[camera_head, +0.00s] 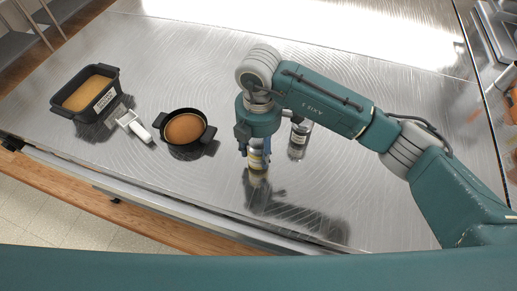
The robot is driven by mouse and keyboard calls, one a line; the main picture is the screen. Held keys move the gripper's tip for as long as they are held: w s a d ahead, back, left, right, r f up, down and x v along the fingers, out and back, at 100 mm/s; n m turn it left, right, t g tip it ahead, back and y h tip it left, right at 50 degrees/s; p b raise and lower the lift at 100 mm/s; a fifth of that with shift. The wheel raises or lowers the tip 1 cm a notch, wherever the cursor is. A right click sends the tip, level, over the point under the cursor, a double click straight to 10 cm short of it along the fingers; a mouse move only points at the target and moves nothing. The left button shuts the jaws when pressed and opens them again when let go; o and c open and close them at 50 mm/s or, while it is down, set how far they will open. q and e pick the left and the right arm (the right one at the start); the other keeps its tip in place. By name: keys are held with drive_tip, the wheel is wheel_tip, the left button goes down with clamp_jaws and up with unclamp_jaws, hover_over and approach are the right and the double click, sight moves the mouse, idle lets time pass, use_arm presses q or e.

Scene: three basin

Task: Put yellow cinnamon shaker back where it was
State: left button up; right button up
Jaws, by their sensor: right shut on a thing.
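The yellow cinnamon shaker (257,161) is under my right gripper (256,150), near the front middle of the steel counter. It looks upright, with its yellowish lower part showing. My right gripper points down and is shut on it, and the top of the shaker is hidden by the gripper. I cannot tell whether the shaker's base touches the counter. My left gripper is not in the head view.
A second shaker or jar (299,139) stands just right of my right gripper. The steel counter (190,60) is clear behind.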

drive_tip(key=shift+f, duration=0.5)
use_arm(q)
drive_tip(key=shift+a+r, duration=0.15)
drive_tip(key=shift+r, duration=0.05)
use_arm(e)
drive_tip(key=shift+f, duration=0.1)
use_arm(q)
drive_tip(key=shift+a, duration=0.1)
use_arm(e)
drive_tip(key=shift+f, duration=0.2)
drive_tip(key=o, duration=1.2)
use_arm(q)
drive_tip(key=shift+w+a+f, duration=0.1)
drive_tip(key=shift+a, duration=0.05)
use_arm(e)
drive_tip(key=shift+r, duration=0.1)
